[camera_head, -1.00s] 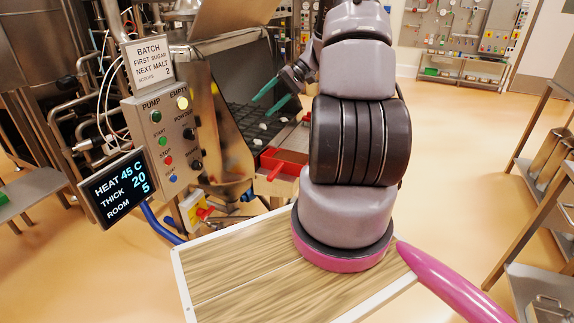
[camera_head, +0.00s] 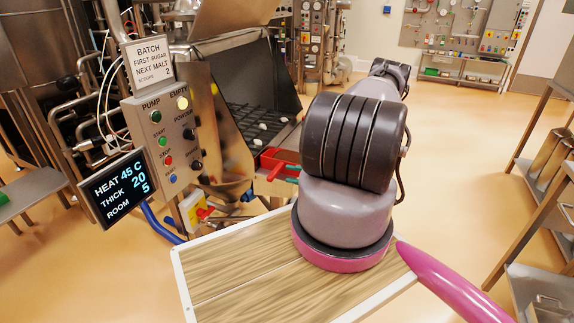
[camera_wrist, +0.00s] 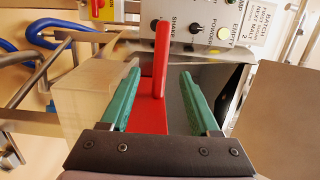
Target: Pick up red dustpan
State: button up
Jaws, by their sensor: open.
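The red dustpan (camera_head: 280,155) sits beside the hopper, right of the control panel in the head view. In the wrist view its red handle (camera_wrist: 161,58) stands up between the two green fingers, with the flat red pan (camera_wrist: 150,116) below. My gripper (camera_wrist: 158,75) is open, one finger on each side of the dustpan with a gap to the handle.
The steel hopper (camera_head: 228,130) has a dark grate with several white lumps (camera_head: 262,126). The control panel (camera_head: 162,142) and screen (camera_head: 117,188) stand at its left. A tan block (camera_wrist: 90,100) is close to the left finger in the wrist view. Open floor (camera_head: 465,135) lies right.

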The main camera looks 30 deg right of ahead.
jog(key=x, duration=0.9)
jog(key=shift+w+a, duration=0.1)
jog(key=shift+w, duration=0.05)
grip_shut()
